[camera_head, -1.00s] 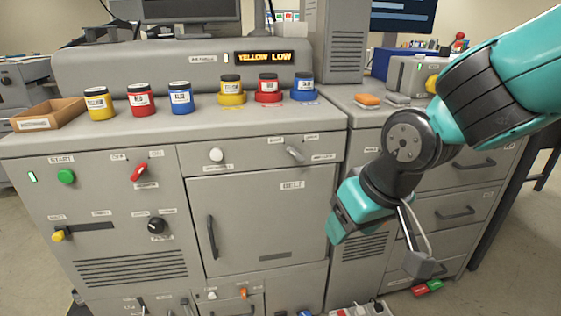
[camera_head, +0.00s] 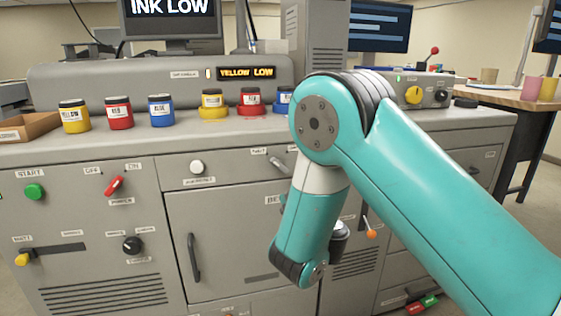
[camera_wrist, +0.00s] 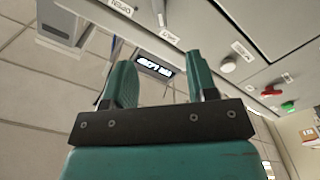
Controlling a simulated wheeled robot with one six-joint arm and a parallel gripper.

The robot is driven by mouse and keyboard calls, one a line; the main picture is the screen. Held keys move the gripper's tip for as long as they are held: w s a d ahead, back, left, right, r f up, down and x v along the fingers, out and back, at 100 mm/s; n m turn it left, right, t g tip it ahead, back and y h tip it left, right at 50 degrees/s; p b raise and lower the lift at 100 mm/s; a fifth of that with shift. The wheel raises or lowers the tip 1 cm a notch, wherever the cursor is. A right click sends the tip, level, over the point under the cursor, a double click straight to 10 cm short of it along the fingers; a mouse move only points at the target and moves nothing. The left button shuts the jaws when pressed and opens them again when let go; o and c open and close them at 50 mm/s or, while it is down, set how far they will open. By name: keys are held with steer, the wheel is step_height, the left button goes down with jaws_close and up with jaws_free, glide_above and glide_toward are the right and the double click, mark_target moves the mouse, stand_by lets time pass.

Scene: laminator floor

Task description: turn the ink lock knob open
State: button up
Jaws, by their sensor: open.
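The ink lock knob appears to be the grey lever-shaped knob (camera_head: 280,165) on the cabinet's upper front strip, just left of my arm in the head view. Its small labels are hard to read there. In the wrist view, a grey knob (camera_wrist: 158,12) at the top edge sits between a label reading OPEN (camera_wrist: 120,6) and another label (camera_wrist: 170,37). My gripper (camera_wrist: 160,62) is open and empty, with its two teal fingers apart. The knob lies beyond the fingertips and is not between them. In the head view my arm hides the fingers.
A white knob (camera_head: 197,167), red switch (camera_head: 114,185) and green button (camera_head: 34,191) lie left along the panel. The door handle (camera_head: 193,257) sticks out below. Ink jars (camera_head: 161,110) stand on the counter. The screen reads INK LOW (camera_head: 172,8); a display reads YELLOW LOW (camera_head: 247,73).

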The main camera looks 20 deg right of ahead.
steer(key=p, duration=0.8)
glide_toward(280, 167)
steer(key=w+p, duration=0.8)
steer(key=w, duration=0.2)
steer(key=shift+w+p, duration=0.1)
steer(key=shift+p, duration=0.2)
steer(key=c, duration=0.9)
